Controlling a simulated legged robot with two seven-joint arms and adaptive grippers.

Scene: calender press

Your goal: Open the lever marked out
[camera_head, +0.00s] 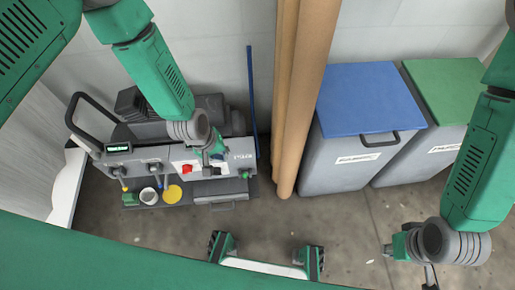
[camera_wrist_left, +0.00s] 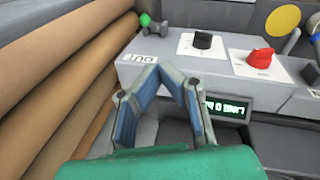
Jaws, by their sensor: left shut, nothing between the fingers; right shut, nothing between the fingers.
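The label reading OUT (camera_wrist_left: 138,58) is on the front edge of the grey machine panel in the left wrist view. A small lever with a green tip (camera_wrist_left: 147,20) sticks out at that end; it shows in the head view (camera_head: 245,174) at the panel's right end. My left gripper (camera_head: 213,162) is over the panel, left of the label in the head view. In the left wrist view its fingertips (camera_wrist_left: 160,68) meet, empty, and overlap the panel near the label; contact cannot be told. My right gripper (camera_head: 430,278) is low at the right, shut, away from the machine.
A red knob (camera_wrist_left: 259,57) and a black knob (camera_wrist_left: 203,40) are on the panel. A green display (camera_wrist_left: 227,108) is beside the fingers. Brown rolls (camera_head: 302,90) stand right of the machine. A blue-lidded bin (camera_head: 345,165) and a green-lidded bin (camera_head: 405,165) are further right.

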